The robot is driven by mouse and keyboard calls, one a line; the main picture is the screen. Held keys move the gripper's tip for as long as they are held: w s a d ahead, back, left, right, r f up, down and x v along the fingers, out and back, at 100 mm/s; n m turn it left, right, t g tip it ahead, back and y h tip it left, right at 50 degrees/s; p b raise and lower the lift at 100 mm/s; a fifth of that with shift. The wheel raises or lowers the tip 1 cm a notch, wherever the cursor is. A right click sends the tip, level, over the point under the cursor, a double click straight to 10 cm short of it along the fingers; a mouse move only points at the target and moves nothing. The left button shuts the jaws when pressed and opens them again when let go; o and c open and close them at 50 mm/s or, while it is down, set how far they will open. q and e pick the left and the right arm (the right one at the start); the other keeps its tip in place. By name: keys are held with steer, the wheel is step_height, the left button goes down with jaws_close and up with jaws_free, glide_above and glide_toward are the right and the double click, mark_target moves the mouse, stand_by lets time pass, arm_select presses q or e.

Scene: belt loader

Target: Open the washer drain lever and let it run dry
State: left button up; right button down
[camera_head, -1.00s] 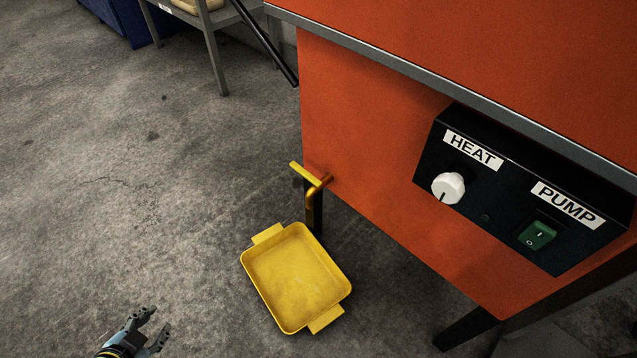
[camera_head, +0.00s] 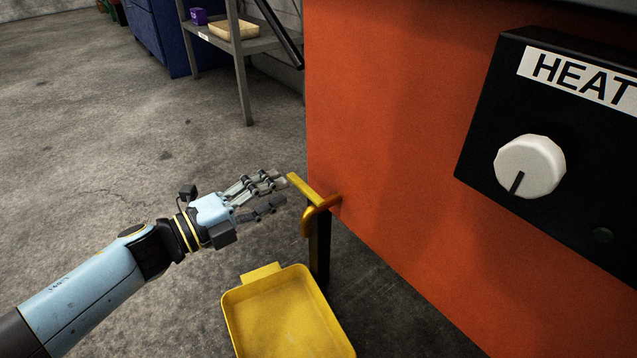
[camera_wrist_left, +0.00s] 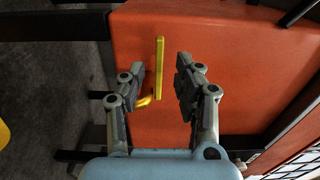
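The orange washer (camera_head: 390,150) fills the right of the head view. Its drain has a yellow lever (camera_head: 304,187) on a bent orange-brown pipe (camera_head: 322,213) at the washer's lower left edge. A yellow tray (camera_head: 284,318) lies on the floor below the pipe; it looks empty. My left gripper (camera_head: 279,189) is open and empty, just left of the lever, fingers pointing at it. In the left wrist view, the lever (camera_wrist_left: 160,68) shows between and beyond the spread fingertips (camera_wrist_left: 160,75). I cannot tell whether a finger touches it. My right gripper is not in view.
A black control box (camera_head: 490,120) with a white HEAT knob (camera_head: 530,166) juts from the washer's front. A grey shelf (camera_head: 248,43) with a shallow tan tray (camera_head: 234,29) stands behind, beside a blue cabinet (camera_head: 160,35). The concrete floor at left is clear.

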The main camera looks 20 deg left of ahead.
mark_target(294, 184)
arm_select(q)
steer(key=x, duration=0.5)
steer(key=shift+w+d, duration=0.1)
steer(key=shift+w, duration=0.05)
jaws_close()
steer(key=shift+f, duration=0.1)
